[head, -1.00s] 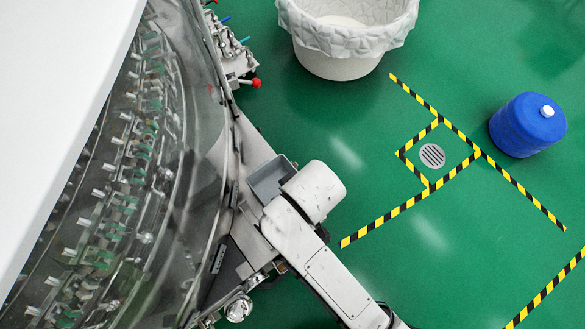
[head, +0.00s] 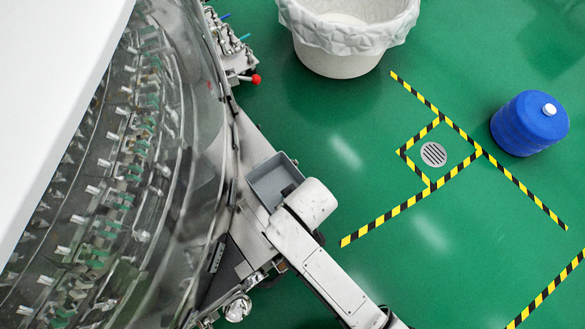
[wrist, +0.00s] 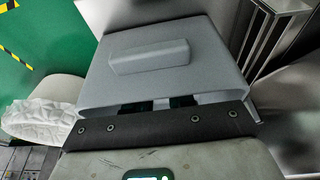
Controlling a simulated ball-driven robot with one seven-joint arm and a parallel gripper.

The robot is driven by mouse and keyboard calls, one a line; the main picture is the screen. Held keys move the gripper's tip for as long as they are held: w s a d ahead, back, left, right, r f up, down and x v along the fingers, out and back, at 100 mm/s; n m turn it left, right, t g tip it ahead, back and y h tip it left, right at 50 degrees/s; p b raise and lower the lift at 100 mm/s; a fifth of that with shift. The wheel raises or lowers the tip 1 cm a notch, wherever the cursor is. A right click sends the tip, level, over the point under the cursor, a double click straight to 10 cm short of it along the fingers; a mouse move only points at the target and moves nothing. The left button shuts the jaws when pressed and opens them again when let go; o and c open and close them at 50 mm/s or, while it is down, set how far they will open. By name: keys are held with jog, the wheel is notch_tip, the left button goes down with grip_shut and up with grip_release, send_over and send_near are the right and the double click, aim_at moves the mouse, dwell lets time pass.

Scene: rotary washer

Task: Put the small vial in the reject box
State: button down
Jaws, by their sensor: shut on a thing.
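The reject box (head: 258,172) is a small grey open box at the corner of the machine. My arm's rounded end covers its lower right corner in the head view. In the wrist view the outside of the grey box (wrist: 205,70), with a raised bar on it, fills the middle. My gripper (wrist: 158,105) shows there only as dark finger parts at the box's near edge; the box hides the tips. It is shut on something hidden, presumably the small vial. No vial shows clearly in any view, and I cannot tell how deep the fingertips are.
The glass-covered rotary washer (head: 150,170) fills the left. A red-knobbed lever (head: 256,79) sticks out of its side. A lined white bin (head: 345,50) stands at the top, a blue drum (head: 528,124) at the right. The green floor between them is clear, with striped tape and a drain (head: 433,154).

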jog(key=shift+f, duration=0.6)
jog(key=c, duration=1)
grip_release()
jog(key=shift+s+f, duration=0.1)
jog(key=shift+o, duration=0.2)
notch_tip(320, 180, up, 13)
jog(key=p, duration=1.3)
jog(key=shift+p, duration=0.4)
dwell(0.5)
